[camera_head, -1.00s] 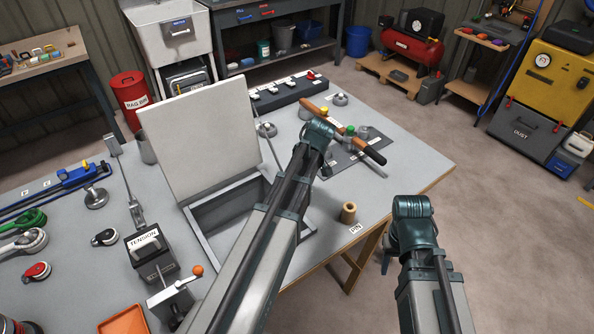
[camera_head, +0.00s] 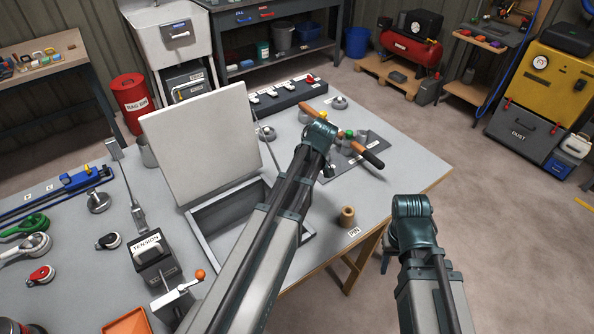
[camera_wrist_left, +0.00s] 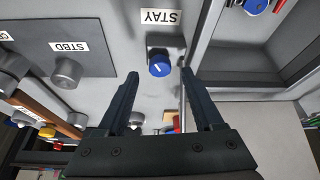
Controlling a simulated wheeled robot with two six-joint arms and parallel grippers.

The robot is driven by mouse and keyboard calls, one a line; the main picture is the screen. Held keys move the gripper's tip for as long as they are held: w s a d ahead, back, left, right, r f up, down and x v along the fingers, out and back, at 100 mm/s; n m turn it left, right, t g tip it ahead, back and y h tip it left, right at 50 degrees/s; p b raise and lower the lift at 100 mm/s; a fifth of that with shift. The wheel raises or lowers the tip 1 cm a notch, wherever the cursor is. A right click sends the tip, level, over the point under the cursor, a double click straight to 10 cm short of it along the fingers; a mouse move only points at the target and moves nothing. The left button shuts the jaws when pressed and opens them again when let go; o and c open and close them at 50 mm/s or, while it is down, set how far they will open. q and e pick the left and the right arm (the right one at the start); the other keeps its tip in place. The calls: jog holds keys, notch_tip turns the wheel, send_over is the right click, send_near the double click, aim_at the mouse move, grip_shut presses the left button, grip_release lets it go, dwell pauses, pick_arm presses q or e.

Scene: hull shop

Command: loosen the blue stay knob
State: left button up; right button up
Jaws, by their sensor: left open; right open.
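The blue stay knob (camera_wrist_left: 160,66) shows in the left wrist view, on a dark mount below the STAY label (camera_wrist_left: 162,17). It has a pale mark on its face. My left gripper (camera_wrist_left: 160,76) is open, with the knob showing between its fingertips; I cannot tell how far short of it they are. Nothing is between the fingers nearer the palm. In the head view my left arm reaches over the bench and hides the knob. My right gripper (camera_head: 387,262) is mostly hidden behind its own wrist, off the bench's right edge above the floor.
A raised pale lid (camera_head: 200,140) stands over an open bench well (camera_head: 205,222). A thin stay rod (camera_wrist_left: 182,100) runs close to the right finger. A grey knob (camera_wrist_left: 67,70) sits by the STBD label. A tan pin (camera_head: 347,216) stands at the bench's front edge.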

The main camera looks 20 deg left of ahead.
pick_arm(q)
jog(key=p+v, duration=0.9)
jog(key=v, duration=0.2)
jog(key=shift+d+r+p, duration=0.2)
jog(key=shift+p, duration=0.1)
jog(key=s+d+f+m+g+h, duration=0.1)
jog(key=s+d+m+h, duration=0.1)
jog(key=s+d+m, duration=1.5)
jog(key=shift+s+d+f+g+h, duration=0.3)
jog(key=shift+s+d+g+h, duration=0.15)
jog(key=shift+d, duration=0.25)
